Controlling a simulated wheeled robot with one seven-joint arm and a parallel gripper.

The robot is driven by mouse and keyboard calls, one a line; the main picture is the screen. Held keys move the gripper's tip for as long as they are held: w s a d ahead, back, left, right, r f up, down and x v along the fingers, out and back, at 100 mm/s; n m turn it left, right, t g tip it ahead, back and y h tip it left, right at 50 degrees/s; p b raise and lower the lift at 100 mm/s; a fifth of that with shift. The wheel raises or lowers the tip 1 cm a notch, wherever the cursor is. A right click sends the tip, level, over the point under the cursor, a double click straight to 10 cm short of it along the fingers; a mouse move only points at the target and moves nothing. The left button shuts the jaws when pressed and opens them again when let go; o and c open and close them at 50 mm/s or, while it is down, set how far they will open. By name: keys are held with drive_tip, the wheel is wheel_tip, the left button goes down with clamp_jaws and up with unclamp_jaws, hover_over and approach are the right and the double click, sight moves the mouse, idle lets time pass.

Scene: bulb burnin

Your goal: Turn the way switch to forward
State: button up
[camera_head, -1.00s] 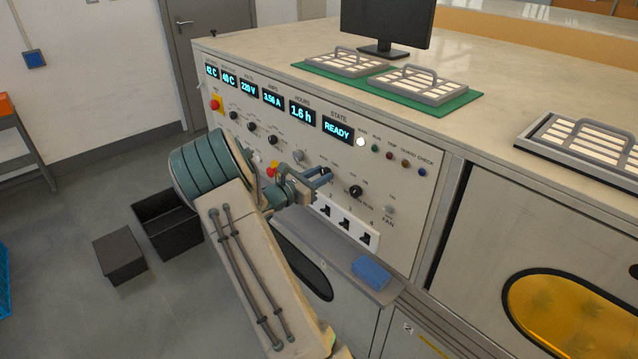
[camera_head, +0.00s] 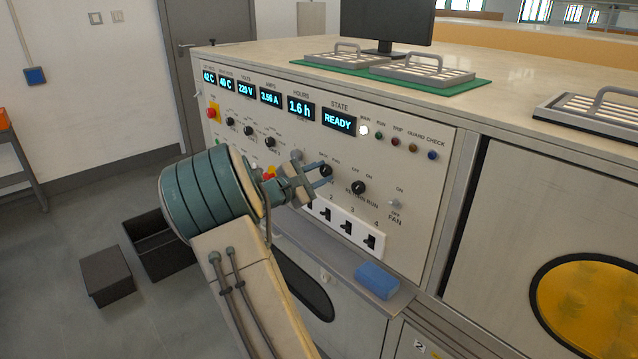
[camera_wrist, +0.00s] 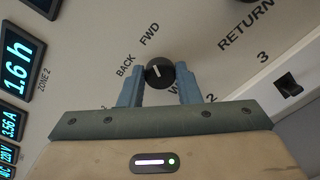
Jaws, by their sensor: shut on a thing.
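The way switch is a round black knob (camera_wrist: 160,72) with a white pointer line, on the sloping panel. Its BACK and FWD labels show beside it in the wrist view. The pointer line leans up and left in that view, roughly between the two labels. My gripper (camera_wrist: 160,84) has one blue-grey finger on each side of the knob and is shut on it. In the head view my gripper (camera_head: 321,177) reaches the panel from the left, and its fingers partly cover the knob (camera_head: 326,170).
The return run knob (camera_head: 358,188) is just right of my fingers. A row of black rocker switches (camera_head: 347,228) lies below. The state display (camera_head: 339,122) reads READY. A blue block (camera_head: 377,280) lies on the ledge under the panel.

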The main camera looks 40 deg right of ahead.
drive_tip(key=shift+m, duration=0.3)
drive_tip(key=o, duration=1)
drive_tip(key=shift+a, duration=0.1)
drive_tip(key=a, duration=0.9)
drive_tip(key=s+a, duration=0.1)
drive_tip(key=a, duration=0.3)
drive_tip(key=shift+a, duration=0.35)
